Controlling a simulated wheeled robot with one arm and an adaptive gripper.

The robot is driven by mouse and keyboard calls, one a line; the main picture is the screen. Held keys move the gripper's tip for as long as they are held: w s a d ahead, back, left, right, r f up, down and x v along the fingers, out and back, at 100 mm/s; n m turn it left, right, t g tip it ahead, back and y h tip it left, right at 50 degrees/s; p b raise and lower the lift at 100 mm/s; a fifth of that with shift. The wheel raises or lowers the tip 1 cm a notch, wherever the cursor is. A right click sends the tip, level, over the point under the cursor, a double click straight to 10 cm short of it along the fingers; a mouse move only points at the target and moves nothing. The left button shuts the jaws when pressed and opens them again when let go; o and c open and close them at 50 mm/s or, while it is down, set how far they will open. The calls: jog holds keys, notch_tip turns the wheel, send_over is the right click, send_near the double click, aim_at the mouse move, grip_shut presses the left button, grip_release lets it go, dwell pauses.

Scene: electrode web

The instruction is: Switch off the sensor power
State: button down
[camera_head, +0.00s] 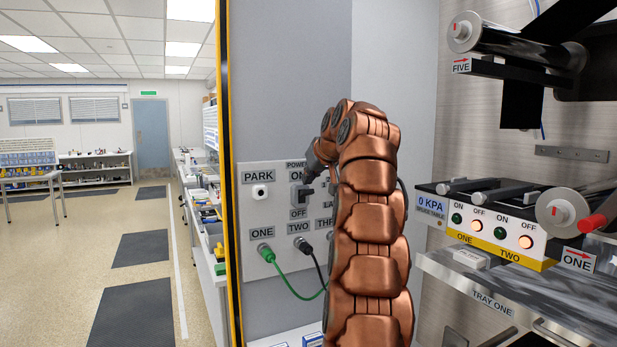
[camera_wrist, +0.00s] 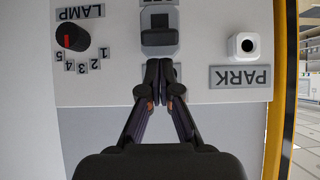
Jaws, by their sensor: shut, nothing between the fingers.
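The power switch (camera_head: 300,197) is on the upright grey panel, between labels ON above and OFF below. It also shows in the wrist view (camera_wrist: 158,38), where the picture is upside down. It is a dark grey lever on a lighter plate; I cannot tell for certain which way it is set. My gripper (camera_wrist: 165,78) is shut and empty. Its fingertips are just on the ON side of the switch and cover most of that label. In the head view my gripper (camera_head: 310,176) is at the upper edge of the switch; contact is not clear.
Below, green (camera_head: 266,252) and black (camera_head: 304,245) cable plugs stick out. A lit control box (camera_head: 495,230) is at the right.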

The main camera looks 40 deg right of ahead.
jog(key=shift+s+a+f, duration=0.1)
jog(key=shift+s+f, duration=0.1)
jog(key=shift+f, duration=0.2)
dwell(0.4)
